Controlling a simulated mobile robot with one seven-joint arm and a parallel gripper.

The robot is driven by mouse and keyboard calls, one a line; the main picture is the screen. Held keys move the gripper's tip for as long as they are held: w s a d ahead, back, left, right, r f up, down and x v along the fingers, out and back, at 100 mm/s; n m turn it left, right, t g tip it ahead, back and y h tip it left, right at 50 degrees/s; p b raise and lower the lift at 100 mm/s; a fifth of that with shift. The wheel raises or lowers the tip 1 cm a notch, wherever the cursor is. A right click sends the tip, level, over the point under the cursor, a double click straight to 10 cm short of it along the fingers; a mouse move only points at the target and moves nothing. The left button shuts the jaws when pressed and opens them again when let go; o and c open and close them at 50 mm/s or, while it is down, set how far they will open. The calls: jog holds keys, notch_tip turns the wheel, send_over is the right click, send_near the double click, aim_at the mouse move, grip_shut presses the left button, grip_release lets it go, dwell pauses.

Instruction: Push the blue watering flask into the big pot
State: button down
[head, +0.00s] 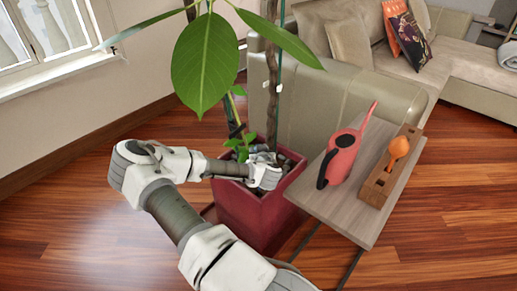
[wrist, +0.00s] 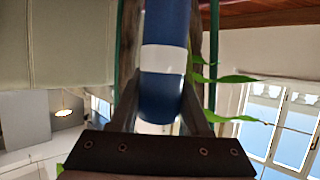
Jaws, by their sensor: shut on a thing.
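The big pot (head: 250,212) is dark red and square, standing on the wood floor with a tall leafy plant in it. My gripper (head: 266,172) is at the pot's top, over the soil and close to the plant's stems. In the wrist view my gripper (wrist: 163,78) is shut on the blue watering flask (wrist: 163,95), which has a white band and lies between the two fingers. In the head view the flask is mostly or wholly hidden by my gripper. I cannot tell how deep its tip sits in the soil.
A small side table (head: 340,205) stands right of the pot, with a red watering can (head: 343,158) and a wooden block holding an orange tool (head: 398,148). A sofa (head: 345,100) is behind. Large leaves (head: 204,62) hang above my arm. Floor at left is clear.

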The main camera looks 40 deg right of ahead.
jog(key=shift+a, duration=0.1)
notch_tip(320, 180, up, 14)
jog(key=p, duration=1.2)
jog(key=shift+r, duration=0.25)
dwell(0.6)
dwell(0.7)
